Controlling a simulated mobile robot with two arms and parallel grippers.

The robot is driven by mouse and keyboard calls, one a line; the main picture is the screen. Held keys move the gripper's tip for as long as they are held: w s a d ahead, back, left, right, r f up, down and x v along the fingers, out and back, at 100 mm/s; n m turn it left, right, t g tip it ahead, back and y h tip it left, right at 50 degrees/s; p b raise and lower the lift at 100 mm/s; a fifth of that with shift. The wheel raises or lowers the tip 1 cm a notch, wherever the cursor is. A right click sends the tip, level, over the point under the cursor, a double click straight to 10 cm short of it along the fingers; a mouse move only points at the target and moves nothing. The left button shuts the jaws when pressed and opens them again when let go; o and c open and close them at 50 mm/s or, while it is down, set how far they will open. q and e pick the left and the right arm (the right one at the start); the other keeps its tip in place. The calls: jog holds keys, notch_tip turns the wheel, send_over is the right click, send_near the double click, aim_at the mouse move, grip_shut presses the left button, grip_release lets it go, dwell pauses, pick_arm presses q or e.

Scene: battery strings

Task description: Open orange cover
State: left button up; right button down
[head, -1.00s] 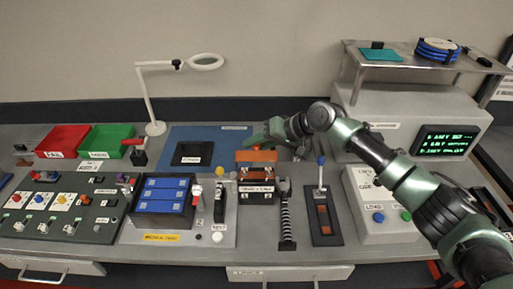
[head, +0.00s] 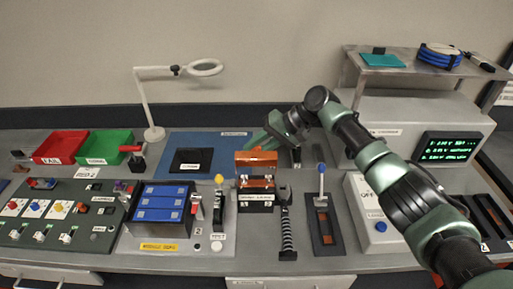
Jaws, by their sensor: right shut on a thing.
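The orange cover (head: 256,160) sits on a small black holder with a white label (head: 256,197), near the middle of the bench. It looks tilted up at the back of the holder, with orange-brown parts (head: 256,183) showing below it. My right gripper (head: 262,148) reaches in from the right and is shut on the cover's upper edge; its fingertips are small and partly hidden. My left gripper is not in view.
A blue battery block (head: 163,203) stands left of the holder. A magnifier lamp (head: 150,105) rises behind. The blue mat (head: 225,145) has free room.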

jog(key=c, duration=1.2)
grip_release()
jog(key=shift+w, duration=0.1)
jog(key=b+v, duration=0.2)
jog(key=v, duration=0.5)
jog(key=shift+d+r, duration=0.25)
